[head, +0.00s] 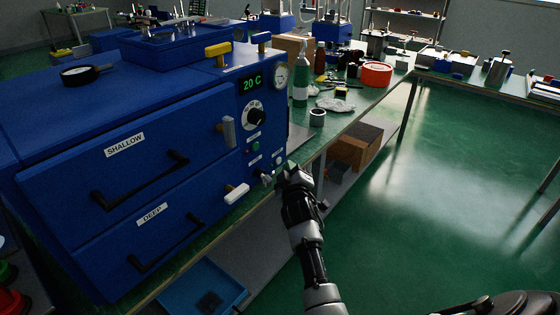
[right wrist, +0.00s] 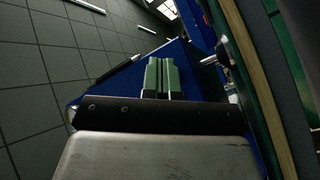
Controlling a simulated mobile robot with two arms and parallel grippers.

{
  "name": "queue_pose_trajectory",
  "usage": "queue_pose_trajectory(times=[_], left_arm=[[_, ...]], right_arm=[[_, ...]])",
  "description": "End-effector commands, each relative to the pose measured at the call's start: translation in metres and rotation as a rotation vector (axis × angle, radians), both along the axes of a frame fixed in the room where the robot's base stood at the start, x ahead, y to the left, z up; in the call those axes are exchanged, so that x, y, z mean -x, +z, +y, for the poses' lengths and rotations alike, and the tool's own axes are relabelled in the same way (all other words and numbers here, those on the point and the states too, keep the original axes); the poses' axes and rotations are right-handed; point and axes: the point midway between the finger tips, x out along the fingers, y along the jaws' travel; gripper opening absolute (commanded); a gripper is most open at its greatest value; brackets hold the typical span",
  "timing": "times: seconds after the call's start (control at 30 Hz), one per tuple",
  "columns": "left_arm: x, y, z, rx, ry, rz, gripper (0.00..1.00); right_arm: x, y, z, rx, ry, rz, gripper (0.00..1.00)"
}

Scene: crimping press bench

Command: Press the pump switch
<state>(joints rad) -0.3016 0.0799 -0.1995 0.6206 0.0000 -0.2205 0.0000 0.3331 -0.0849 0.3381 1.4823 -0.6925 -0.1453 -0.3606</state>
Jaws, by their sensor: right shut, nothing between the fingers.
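The blue oven-like machine (head: 120,185) has a narrow control panel on its right side. The panel carries a green 20 C display (head: 251,82), a dial (head: 256,116), a green button (head: 256,146) and small labels too small to read. A small metal toggle (head: 266,178) sits low on the panel, close to my gripper; I cannot read whether it is the pump switch. My right gripper (head: 284,173) is shut and empty in front of the lower panel. Its closed green fingers (right wrist: 158,78) show in the right wrist view, with blue machine surface behind. Contact cannot be told. My left gripper is not in view.
Two drawers marked SHALLOW (head: 125,144) and DEEP (head: 152,214) have black handles. A white-grey lever (head: 236,193) juts out beside my gripper. A bottle (head: 300,83) and a red ring (head: 376,74) stand on the bench behind. The green floor at right is open.

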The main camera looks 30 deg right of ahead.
Motion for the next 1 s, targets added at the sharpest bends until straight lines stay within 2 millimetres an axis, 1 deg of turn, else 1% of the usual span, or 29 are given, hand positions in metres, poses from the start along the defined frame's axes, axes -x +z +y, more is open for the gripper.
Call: queue_pose_trajectory(times=[0.03,0.1,0.4,0.53,0.67,1.0], left_arm=[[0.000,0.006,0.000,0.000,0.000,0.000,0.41],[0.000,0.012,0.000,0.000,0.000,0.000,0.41],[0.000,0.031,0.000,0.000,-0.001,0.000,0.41],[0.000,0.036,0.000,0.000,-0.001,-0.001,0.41],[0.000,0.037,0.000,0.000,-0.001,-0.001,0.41],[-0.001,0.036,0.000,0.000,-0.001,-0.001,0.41]], right_arm=[[0.005,0.002,-0.002,0.001,-0.002,0.002,0.00],[0.011,0.003,-0.005,0.001,-0.002,0.003,0.00],[0.039,0.003,-0.017,0.000,-0.001,0.002,0.00],[0.049,0.003,-0.020,0.000,0.000,0.000,0.00],[0.053,0.001,-0.022,0.000,-0.001,0.001,0.00],[0.053,0.000,-0.022,0.000,0.000,0.000,0.00]])
